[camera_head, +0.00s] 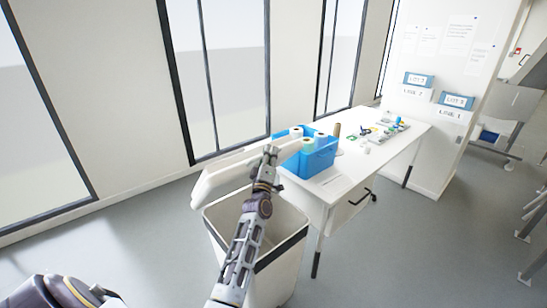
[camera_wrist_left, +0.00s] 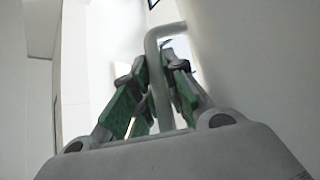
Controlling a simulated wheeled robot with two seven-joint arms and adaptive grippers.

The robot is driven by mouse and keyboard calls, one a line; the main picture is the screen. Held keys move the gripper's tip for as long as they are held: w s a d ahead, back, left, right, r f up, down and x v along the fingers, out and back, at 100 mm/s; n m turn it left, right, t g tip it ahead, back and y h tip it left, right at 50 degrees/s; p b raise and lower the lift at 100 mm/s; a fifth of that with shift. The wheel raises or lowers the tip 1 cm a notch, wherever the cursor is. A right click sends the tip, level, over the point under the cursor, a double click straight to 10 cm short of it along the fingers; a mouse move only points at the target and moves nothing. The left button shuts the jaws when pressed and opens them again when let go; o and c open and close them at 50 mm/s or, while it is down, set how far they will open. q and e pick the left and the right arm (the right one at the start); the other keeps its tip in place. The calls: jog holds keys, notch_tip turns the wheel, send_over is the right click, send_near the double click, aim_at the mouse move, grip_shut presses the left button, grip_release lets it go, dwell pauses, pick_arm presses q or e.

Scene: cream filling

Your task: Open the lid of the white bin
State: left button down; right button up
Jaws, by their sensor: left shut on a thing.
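The white bin (camera_head: 285,268) stands on the floor beside the table, and its dark-rimmed mouth is partly uncovered. Its pale lid (camera_head: 222,180) is raised and tilted above the back of the mouth. My left gripper (camera_head: 268,158) is at the right part of the lid, with its arm crossing in front of the bin. In the left wrist view, the green-padded fingers of my gripper (camera_wrist_left: 158,85) are shut around a bent grey handle bar (camera_wrist_left: 160,35). The arm hides part of the bin's mouth. My right gripper is not in view.
A white table (camera_head: 395,148) stands to the right, close to the bin. A blue box (camera_head: 318,163) with rolls sits on its near end. Small items lie farther back. A wall with windows is behind the bin. Open floor (camera_head: 135,245) lies to the left.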

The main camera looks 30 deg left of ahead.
pick_arm(q)
jog(key=shift+n+g, duration=0.5)
jog(key=shift+n, duration=0.2)
jog(key=a+r+p, duration=0.1)
jog(key=a, duration=0.1)
jog(key=w+a+r+p, duration=0.1)
jog(key=a+r, duration=0.1)
jog(key=w+a+r+p, duration=0.1)
jog(key=a+r, duration=0.1)
jog(key=shift+w+a+p, duration=0.1)
jog(key=shift+a+p, duration=0.1)
jog(key=shift+p, duration=0.2)
jog(key=w+a+r+n+g+p, duration=0.1)
jog(key=w+a+r, duration=0.2)
jog(key=a, duration=0.6)
jog(key=w+a+r+n+g+p, duration=0.1)
jog(key=w+a+r+n+p, duration=0.1)
jog(key=a, duration=0.7)
jog(key=shift+w+a+r+g+y, duration=0.2)
jog(key=shift+w+r+g+y, duration=0.1)
jog(key=shift+w+r, duration=0.45)
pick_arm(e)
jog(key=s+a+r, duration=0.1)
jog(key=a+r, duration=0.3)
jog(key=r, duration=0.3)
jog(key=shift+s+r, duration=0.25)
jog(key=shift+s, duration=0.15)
pick_arm(q)
jog(key=shift+w+f, duration=0.1)
jog(key=shift+f, duration=0.05)
